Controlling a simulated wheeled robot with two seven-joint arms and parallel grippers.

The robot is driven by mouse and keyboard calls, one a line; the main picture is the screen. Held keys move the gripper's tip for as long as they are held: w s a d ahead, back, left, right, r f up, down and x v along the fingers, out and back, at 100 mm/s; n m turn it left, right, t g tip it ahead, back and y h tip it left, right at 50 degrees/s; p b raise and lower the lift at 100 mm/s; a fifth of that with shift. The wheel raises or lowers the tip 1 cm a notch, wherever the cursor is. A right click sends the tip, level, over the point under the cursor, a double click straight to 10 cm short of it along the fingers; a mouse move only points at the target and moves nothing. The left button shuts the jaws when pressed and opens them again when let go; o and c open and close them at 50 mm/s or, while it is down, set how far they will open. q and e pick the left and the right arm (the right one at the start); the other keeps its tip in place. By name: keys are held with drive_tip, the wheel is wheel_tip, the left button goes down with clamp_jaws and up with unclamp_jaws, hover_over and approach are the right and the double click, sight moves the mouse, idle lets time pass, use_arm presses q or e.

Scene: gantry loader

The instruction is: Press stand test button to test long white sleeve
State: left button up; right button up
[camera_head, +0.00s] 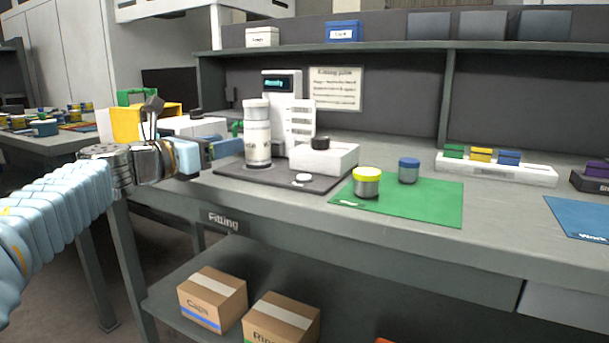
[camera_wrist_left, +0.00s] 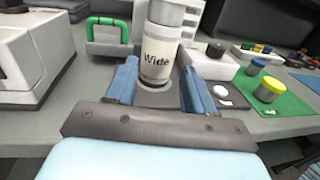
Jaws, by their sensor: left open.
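The white sleeve (camera_head: 257,136) stands upright on the dark base (camera_head: 270,183) of the test stand. In the left wrist view the sleeve (camera_wrist_left: 159,50) has a label reading "Wide". The stand's white column (camera_head: 282,100) has a display that seems to read "Ready". My left gripper (camera_head: 228,144) is open, left of the sleeve. In the wrist view its blue fingers flank the sleeve; contact cannot be told. My right gripper is out of view.
A white box with a black knob (camera_head: 323,158) stands behind the button. A green mat (camera_head: 425,200) holds a yellow-lidded jar (camera_head: 367,184) and a blue-lidded jar (camera_head: 409,171). A rack (camera_head: 497,172) with coloured blocks stands at right. Cartons (camera_head: 213,298) sit on the lower shelf.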

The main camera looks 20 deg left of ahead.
use_arm(q)
clamp_jaws()
idle(1.3)
